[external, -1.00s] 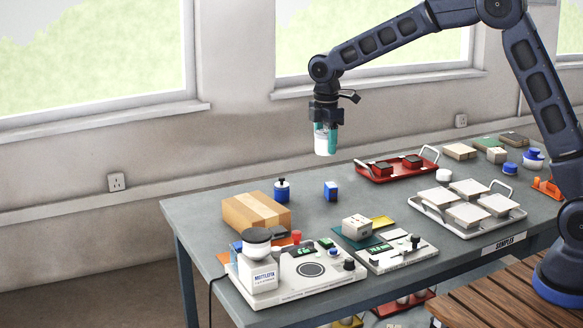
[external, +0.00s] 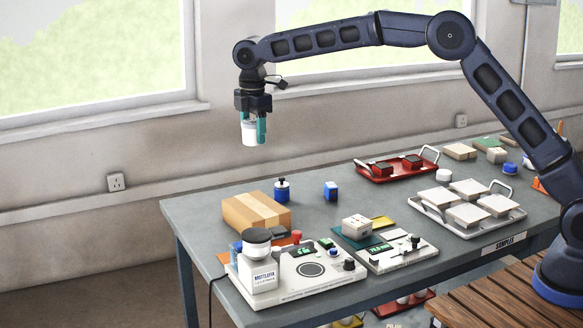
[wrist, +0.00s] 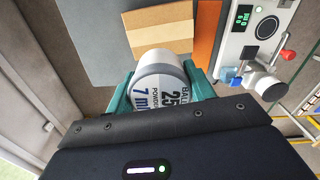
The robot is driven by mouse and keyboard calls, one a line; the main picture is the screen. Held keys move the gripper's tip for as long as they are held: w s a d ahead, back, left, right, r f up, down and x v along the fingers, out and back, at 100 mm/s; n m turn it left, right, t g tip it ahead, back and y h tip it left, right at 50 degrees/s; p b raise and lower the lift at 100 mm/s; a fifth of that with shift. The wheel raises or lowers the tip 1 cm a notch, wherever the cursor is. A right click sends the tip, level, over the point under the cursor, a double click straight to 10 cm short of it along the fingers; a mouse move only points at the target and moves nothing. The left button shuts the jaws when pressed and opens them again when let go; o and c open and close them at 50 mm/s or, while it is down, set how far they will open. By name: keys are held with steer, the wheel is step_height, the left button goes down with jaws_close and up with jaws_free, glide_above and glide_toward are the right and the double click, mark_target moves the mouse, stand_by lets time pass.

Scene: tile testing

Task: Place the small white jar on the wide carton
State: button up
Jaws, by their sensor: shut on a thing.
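The small white jar (external: 249,136) is held upright in my gripper (external: 253,130), high above the table's left part. In the wrist view the jar (wrist: 160,86) sits between the two teal fingers, with printed label text facing the camera. My gripper is shut on it. The wide carton (external: 256,212), a brown box with a paler tape strip, stands on the table below the jar. In the wrist view the carton (wrist: 160,28) shows just beyond the jar, which hides part of it. The carton's top looks bare in the external view.
A red tray (external: 398,168) and a white tile tray (external: 470,212) lie farther right. Open table lies left of the carton.

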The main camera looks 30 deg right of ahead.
mark_target(255, 205)
step_height(255, 205, down, 18)
stand_by(0.6)
steer(key=shift+f, duration=0.15)
steer(key=o, duration=1)
steer(key=shift+o, duration=0.2)
step_height(255, 205, up, 12)
steer(key=shift+d+r, duration=0.1)
steer(key=shift+r, duration=0.15)
